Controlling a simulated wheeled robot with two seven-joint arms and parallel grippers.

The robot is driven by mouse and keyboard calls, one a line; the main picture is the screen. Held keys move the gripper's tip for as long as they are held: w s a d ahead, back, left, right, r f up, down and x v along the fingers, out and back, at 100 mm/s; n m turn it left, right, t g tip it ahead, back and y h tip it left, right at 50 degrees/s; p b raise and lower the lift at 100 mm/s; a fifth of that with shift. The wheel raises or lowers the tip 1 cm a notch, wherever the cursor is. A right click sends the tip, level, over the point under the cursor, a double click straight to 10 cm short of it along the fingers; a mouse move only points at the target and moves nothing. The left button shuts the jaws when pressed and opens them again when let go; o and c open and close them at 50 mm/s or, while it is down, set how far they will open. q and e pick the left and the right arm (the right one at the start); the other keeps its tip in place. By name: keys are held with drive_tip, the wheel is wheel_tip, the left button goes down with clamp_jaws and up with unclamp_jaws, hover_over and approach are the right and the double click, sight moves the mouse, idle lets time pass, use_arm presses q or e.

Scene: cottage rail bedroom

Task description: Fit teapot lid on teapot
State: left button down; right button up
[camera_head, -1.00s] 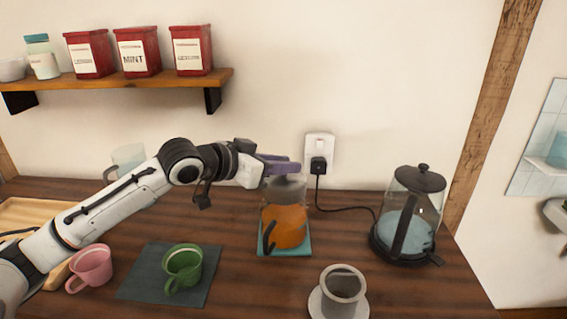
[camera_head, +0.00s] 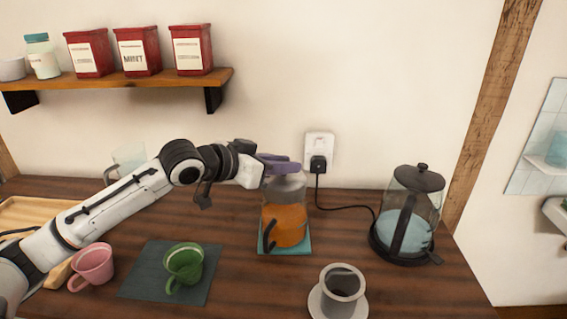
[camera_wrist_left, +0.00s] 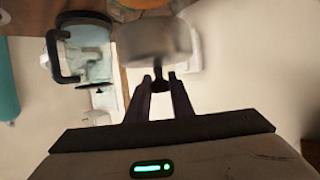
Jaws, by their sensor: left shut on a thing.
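The teapot (camera_head: 285,227) is a clear glass pot with orange tea and a dark handle, standing on a teal mat at the middle of the counter. The grey lid (camera_head: 287,184) is at the teapot's mouth, under my left gripper (camera_head: 284,165). I cannot tell whether it is seated or just above the rim. My right gripper is not in view.
A glass kettle (camera_head: 408,225) stands to the right, its cord running to a wall socket (camera_head: 319,150). A grey dripper cup (camera_head: 341,287) is in front. A green cup (camera_head: 183,265) and a pink cup (camera_head: 92,265) stand at left. A shelf (camera_head: 130,86) holds red tins.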

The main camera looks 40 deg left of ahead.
sight(280, 177)
use_arm(q)
drive_tip(key=shift+f, duration=0.15)
drive_tip(key=shift+f+b, duration=0.65)
drive_tip(key=shift+f, duration=0.6)
drive_tip(key=shift+f+p, duration=0.15)
drive_tip(key=shift+p, duration=0.15)
idle(0.4)
drive_tip(key=c, duration=1.5)
unclamp_jaws()
